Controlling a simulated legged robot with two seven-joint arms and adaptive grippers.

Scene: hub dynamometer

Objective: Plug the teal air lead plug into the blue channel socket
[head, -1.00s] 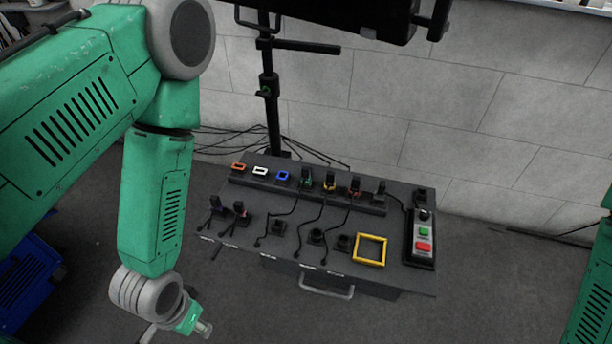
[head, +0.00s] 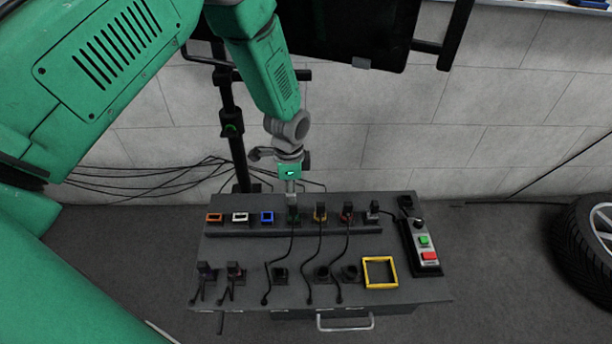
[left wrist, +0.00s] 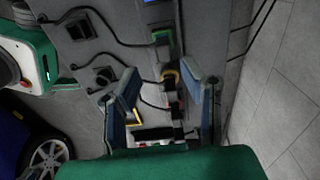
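The blue channel socket (head: 267,217) is a blue-rimmed opening in the bench's back row; it looks empty. Its edge shows at the top of the left wrist view (left wrist: 150,2). My left gripper (head: 291,198) points down over the green-marked socket (head: 293,214), just right of the blue one. In the left wrist view its two fingers (left wrist: 162,80) are apart, with the yellow-marked plug visible between them. Two dark plugs with short leads, one left (head: 205,270) and one right (head: 235,270), stand at the bench's front left. I cannot tell which plug is teal. My right gripper is not in view.
Orange (head: 214,217) and white (head: 240,217) sockets lie left of the blue one. Yellow (head: 320,213) and red (head: 347,213) sockets hold plugs with trailing leads. A yellow frame (head: 380,272) and button box (head: 424,245) are at right. A stand pole (head: 232,130) rises behind.

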